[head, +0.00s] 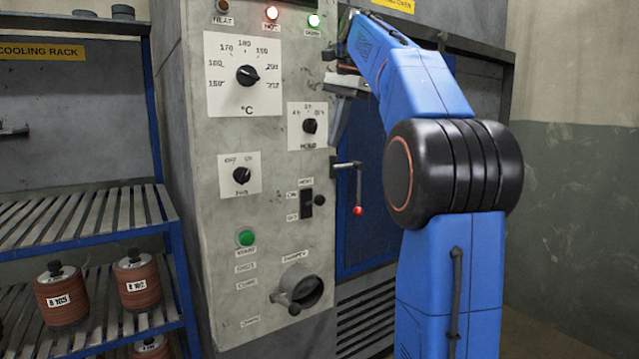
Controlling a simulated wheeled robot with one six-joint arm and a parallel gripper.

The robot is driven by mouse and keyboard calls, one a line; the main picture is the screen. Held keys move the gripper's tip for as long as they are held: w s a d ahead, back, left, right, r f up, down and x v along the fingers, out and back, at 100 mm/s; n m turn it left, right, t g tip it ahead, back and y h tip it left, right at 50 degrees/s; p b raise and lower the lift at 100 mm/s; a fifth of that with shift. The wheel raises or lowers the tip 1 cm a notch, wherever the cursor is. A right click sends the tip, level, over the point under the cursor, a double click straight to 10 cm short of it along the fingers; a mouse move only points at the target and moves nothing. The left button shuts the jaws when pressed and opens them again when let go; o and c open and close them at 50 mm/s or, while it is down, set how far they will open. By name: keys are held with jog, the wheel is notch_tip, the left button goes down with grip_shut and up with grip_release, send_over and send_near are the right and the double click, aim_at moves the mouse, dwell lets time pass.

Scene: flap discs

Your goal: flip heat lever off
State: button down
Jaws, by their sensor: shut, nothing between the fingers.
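The heat lever is a small black switch (306,204) on the grey control panel, below a small plate that appears to read HEAT, with ON and OFF plates at its left. Its round black knob (319,200) sticks out to the right, about level with the ON plate; the lever's exact position is hard to tell. My gripper (338,125) is shut and empty. It points down at the panel's right edge, above and right of the lever and apart from it. My blue arm hides part of the oven door.
The heat lamp (222,6) looks dark; the hot lamp (271,13) and green door lamp (314,20) are lit. A red-tipped door handle (357,185) juts out right of the lever. Dials sit above, a green button (246,237) and damper knob (299,288) below. A cooling rack (90,211) stands left.

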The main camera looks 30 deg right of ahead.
jog(key=shift+w+d+r, duration=0.35)
jog(key=shift+w+d, duration=0.05)
jog(key=shift+f, duration=0.1)
jog(key=x, duration=1.4)
jog(key=shift+s+a, duration=0.1)
jog(key=shift+s, duration=0.1)
